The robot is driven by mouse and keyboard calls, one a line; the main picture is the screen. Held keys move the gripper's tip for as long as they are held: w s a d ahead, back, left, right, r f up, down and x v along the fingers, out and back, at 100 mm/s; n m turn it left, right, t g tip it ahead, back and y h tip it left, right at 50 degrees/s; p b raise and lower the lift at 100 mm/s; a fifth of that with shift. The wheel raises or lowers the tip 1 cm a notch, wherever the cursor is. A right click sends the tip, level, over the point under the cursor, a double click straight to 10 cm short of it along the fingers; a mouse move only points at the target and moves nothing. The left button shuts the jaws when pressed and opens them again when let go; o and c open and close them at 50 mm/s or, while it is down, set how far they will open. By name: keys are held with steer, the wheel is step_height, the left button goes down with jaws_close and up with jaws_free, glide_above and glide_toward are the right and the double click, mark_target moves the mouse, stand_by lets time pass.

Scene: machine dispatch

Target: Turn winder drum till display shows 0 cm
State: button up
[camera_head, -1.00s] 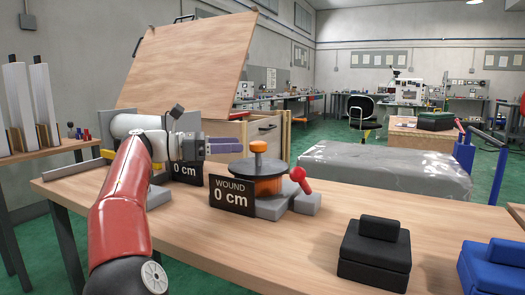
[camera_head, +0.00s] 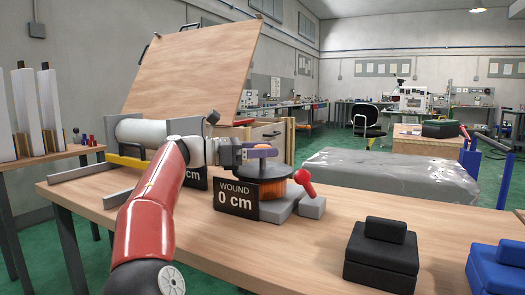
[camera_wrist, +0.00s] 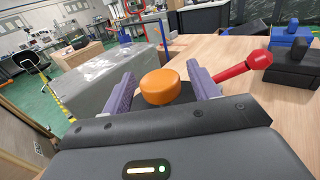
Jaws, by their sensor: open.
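The winder's orange drum (camera_head: 277,189) stands on a grey base on the workbench, under a dark round top plate. Its black display (camera_head: 236,198) reads "WOUND 0 cm". My gripper (camera_head: 262,153) is just above the top plate, at the winder's knob. In the wrist view the orange knob (camera_wrist: 160,87) sits between the two purple fingers of my open gripper (camera_wrist: 161,82), with a visible gap on each side. The gripper mostly hides the knob in the head view. A red-knobbed lever (camera_head: 304,181) stands at the drum's right; it also shows in the wrist view (camera_wrist: 232,71).
A second display (camera_head: 196,184), partly hidden by my arm, shows "cm". Behind it lies a white roll (camera_head: 145,131) beside a grey plate. A black block (camera_head: 382,254) and a blue block (camera_head: 497,266) stand at the right. The bench between winder and black block is clear.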

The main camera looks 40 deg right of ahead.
jaws_close()
steer(key=shift+f+n+t+h+b, duration=0.1)
steer(key=shift+n+t+h+b, duration=0.25)
steer(key=shift+t+b, duration=0.2)
steer(key=shift+n+t+b, duration=0.3)
steer(key=shift+n+t, duration=0.15)
steer(key=shift+t, duration=0.1)
jaws_free()
steer(key=shift+a, duration=0.1)
steer(key=p+v, duration=0.1)
steer(key=v, duration=0.6)
steer(key=shift+a, duration=0.3)
